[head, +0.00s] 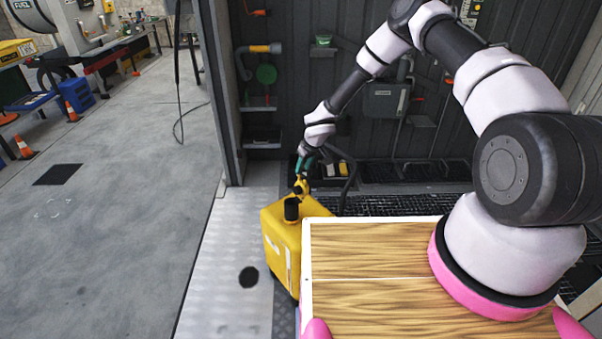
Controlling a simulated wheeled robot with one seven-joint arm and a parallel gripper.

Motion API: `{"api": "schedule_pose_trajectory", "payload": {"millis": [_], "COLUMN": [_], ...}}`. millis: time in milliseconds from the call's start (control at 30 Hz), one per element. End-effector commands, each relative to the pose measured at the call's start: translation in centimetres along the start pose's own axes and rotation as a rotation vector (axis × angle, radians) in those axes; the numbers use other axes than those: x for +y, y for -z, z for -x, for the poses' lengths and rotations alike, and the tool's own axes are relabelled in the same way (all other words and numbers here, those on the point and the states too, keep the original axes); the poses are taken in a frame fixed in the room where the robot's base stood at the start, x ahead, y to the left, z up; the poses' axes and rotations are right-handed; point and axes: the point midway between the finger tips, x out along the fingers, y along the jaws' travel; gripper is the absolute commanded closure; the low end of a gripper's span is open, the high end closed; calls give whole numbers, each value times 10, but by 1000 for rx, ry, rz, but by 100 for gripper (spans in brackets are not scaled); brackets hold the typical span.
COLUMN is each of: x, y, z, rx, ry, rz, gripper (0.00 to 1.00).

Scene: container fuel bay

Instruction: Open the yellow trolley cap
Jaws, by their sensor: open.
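The yellow trolley (272,228) stands on the metal floor, just left of the wooden top. A short black cylinder (291,209) stands up from its top and looks like the cap. My gripper (302,177) is open, with teal parts near its end, and points down above the trolley's back part. In the picture it is just above and right of the black cylinder, apart from it. A small yellow piece (301,187) shows at the fingertips; I cannot tell whether they touch it.
A wooden top (380,300) with a white edge fills the front. A dark wall (290,75) with pipes and a grey box (385,102) stands behind. A dark hose (352,175) curves right of my gripper. Concrete floor at left is largely clear.

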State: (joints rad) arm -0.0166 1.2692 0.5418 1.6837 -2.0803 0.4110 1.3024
Motion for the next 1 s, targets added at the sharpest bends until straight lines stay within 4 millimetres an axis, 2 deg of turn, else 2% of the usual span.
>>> {"api": "schedule_pose_trajectory", "payload": {"millis": [100,300,767,867,967,1000], "x": [1,1,5,22,50,62], "y": [1,0,2,9,18,20], "z": [25,48,58,80,121,141], "rx": [1,0,-1,-4,-13,-19], "ry": [-1,-1,-12,-56,-133,-168], "rz": [-1,-1,-1,-7,-25,-36], "gripper": [59,59,59,59,59,59]}}
